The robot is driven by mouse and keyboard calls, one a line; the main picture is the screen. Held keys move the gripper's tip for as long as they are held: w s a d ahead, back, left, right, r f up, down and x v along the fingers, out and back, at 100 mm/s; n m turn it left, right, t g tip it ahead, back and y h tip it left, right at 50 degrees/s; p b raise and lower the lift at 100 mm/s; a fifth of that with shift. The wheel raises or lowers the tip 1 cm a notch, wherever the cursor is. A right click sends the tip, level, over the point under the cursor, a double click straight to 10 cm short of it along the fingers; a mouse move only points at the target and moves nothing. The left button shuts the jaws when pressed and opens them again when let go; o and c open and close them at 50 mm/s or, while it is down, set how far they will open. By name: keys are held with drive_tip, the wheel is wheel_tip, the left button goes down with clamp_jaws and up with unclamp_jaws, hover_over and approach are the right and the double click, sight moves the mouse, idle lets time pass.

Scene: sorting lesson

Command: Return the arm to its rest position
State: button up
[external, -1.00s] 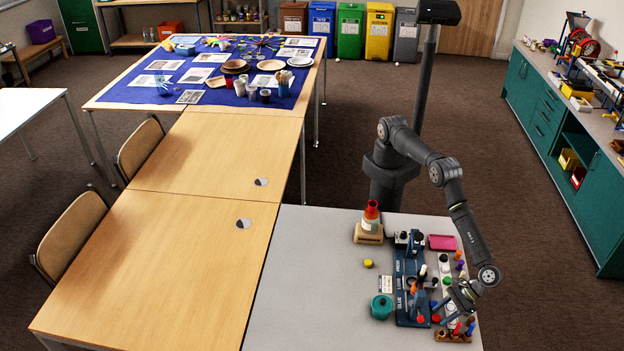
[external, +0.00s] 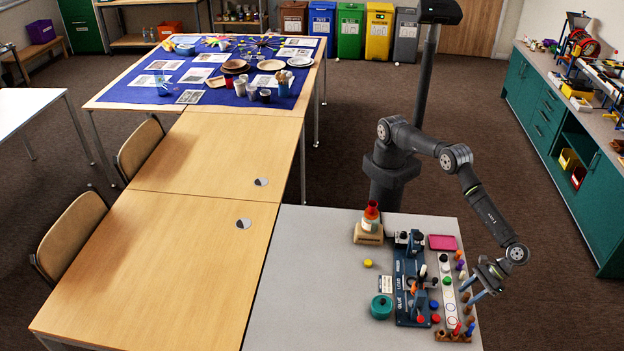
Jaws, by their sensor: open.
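My gripper (external: 474,290) is open and seems empty in the external view. It hangs over the right edge of the grey table (external: 300,275), beside a pale strip (external: 451,292) that bears round markers and small coloured pieces. My arm reaches out to the right from its dark column and bends down at the wrist. The gripper stands apart from the dark blue rack (external: 405,265) to its left. Its fingers overlap the strip's right side in the picture, and I cannot tell how high they are above the table.
A wooden block with pens (external: 453,335) is at the front. The table's left part is clear.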

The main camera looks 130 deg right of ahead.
sight(438, 317)
drive_tip(key=x, duration=1.2)
drive_tip(key=shift+w+f, duration=0.15)
wheel_tip(438, 317, up, 3)
drive_tip(key=shift+a+f, duration=0.1)
drive_tip(key=shift+r, duration=0.6)
